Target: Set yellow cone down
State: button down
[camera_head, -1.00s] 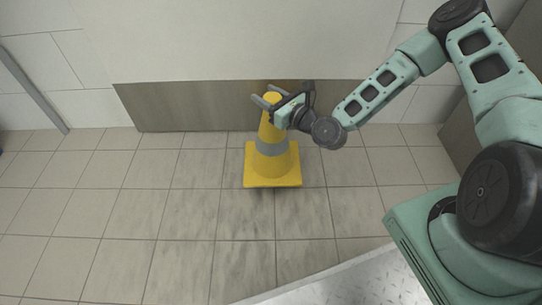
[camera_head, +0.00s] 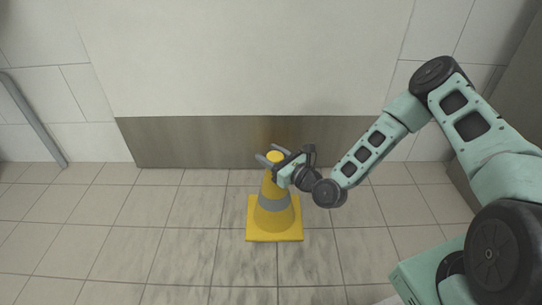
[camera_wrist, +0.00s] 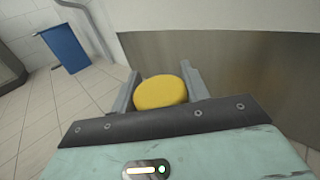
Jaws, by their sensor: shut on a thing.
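The yellow cone (camera_head: 275,221) has a grey band and a square yellow base, and it is upright in the head view. Its base looks to be at or very near the tiled floor; I cannot tell whether it touches. My gripper (camera_head: 270,160) is shut on the cone near its top, with one finger on each side. In the wrist view the round yellow top of the cone (camera_wrist: 161,92) shows between the two grey fingers of my gripper (camera_wrist: 157,88). The lower cone is hidden there.
A wall with a brown lower panel (camera_head: 180,143) stands close behind the cone. The tiled floor (camera_head: 130,235) is clear to the left and in front. A blue box-like object (camera_wrist: 65,48) stands at the upper left in the wrist view.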

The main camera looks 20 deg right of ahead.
jog(key=c, duration=0.7)
grip_release()
jog(key=shift+f, duration=0.1)
